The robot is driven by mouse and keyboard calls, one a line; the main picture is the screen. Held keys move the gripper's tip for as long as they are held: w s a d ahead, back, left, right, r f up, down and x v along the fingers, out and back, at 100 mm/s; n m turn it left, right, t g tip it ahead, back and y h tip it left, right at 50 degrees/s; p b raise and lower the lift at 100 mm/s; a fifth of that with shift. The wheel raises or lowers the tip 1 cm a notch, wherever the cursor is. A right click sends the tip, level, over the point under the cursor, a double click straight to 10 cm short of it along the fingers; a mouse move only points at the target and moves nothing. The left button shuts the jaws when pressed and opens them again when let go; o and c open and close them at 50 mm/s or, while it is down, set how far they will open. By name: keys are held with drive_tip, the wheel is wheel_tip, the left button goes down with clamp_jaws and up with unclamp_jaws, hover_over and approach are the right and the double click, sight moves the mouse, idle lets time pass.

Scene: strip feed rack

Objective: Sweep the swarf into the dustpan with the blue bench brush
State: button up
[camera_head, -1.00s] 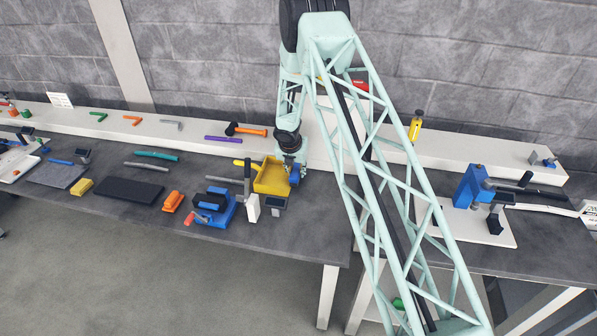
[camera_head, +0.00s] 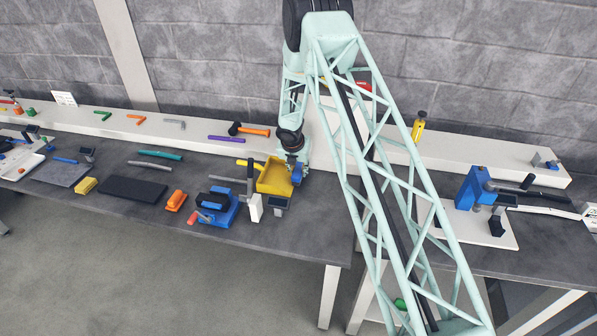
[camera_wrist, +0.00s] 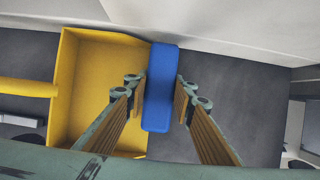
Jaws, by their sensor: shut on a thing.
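The blue bench brush (camera_wrist: 160,88) is upright between the fingers of my gripper (camera_wrist: 160,98) in the wrist view, and the gripper is shut on it. The yellow dustpan (camera_wrist: 102,75) lies directly left of the brush, its handle pointing left. The brush is at the dustpan's right, open-looking side; whether they touch I cannot tell. In the head view, my gripper (camera_head: 296,164) is over the right side of the dustpan (camera_head: 273,178), with the blue brush (camera_head: 298,176) below it. I can make out no swarf in either view.
A blue vise (camera_head: 217,207), a white block (camera_head: 255,208) and a small dark-topped stand (camera_head: 278,204) are in front of the dustpan. A raised white ledge (camera_head: 200,137) runs behind the bench. An orange-handled hammer (camera_head: 250,130) lies on it. Bare bench shows right of the brush.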

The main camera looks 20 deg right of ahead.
drive_tip(key=shift+a, duration=0.15)
drive_tip(key=shift+w+a+p, duration=0.45)
drive_tip(key=shift+a+p, duration=0.2)
drive_tip(key=shift+p, duration=0.05)
drive_tip(key=shift+a, duration=0.1)
drive_tip(key=shift+w+a+f, duration=0.1)
drive_tip(key=shift+f, duration=0.15)
idle(0.8)
drive_tip(key=shift+w+a+r+p, duration=0.2)
drive_tip(key=shift+w+a+p, duration=0.1)
drive_tip(key=shift+a+p, duration=0.2)
drive_tip(key=shift+w+a, duration=0.15)
drive_tip(key=shift+a, duration=0.1)
drive_tip(key=shift+p, duration=0.35)
